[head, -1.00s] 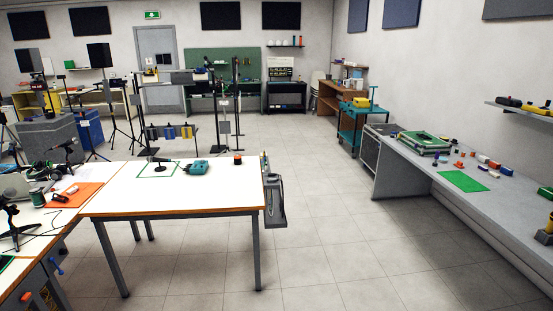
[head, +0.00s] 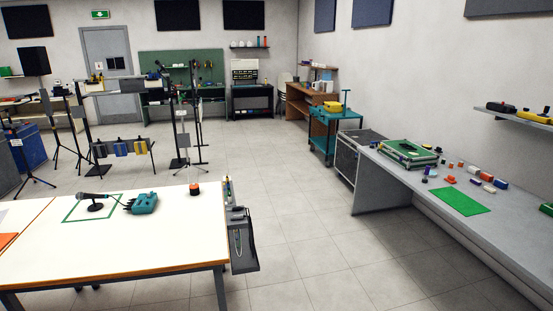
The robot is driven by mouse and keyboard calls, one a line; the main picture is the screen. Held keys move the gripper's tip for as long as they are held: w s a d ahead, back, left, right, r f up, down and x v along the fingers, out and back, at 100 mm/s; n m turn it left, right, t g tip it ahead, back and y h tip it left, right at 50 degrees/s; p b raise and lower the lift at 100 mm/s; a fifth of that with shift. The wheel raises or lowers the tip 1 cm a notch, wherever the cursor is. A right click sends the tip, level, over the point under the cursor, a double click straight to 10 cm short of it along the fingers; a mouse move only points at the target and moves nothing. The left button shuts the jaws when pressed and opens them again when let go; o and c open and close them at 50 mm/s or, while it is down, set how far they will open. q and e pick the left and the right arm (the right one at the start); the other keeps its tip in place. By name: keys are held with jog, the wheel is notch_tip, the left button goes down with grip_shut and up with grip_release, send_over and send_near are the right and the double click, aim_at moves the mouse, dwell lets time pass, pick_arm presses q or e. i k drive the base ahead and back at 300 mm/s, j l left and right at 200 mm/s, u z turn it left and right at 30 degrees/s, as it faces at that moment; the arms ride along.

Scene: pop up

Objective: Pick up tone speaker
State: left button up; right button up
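I cannot tell for sure which thing is the tone speaker. A small orange-red and dark round thing (head: 195,189) stands near the far right corner of the white table (head: 130,245). A black microphone on a small stand (head: 95,201) stands inside a green outlined square, left of the teal device. Neither of my grippers shows in the head view.
A grey bench (head: 400,190) runs along the right wall, with a green tray (head: 408,152), a green mat (head: 461,201) and several small coloured parts. A grey holder (head: 242,240) hangs at the white table's right edge. The tiled floor (head: 310,225) between table and bench is clear.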

aim_at(195, 191)
jog(key=i+l+z, duration=0.3)
jog(key=i, duration=0.85)
jog(key=i+z, duration=0.35)
jog(key=i, duration=0.75)
jog(key=i+j+u, duration=0.25)
jog(key=i+u, duration=0.15)
jog(key=i, duration=0.15)
jog(key=i+u, duration=0.45)
jog(key=i+l+u, duration=0.15)
jog(key=i+u, duration=0.25)
jog(key=i, duration=0.2)
jog(key=i+l+u, duration=0.4)
jog(key=i, duration=0.15)
jog(key=i+j+u, duration=0.1)
jog(key=i+u, duration=0.45)
jog(key=u, duration=0.2)
jog(key=i+u, duration=0.4)
jog(key=i+l+u, duration=0.15)
jog(key=u, duration=0.2)
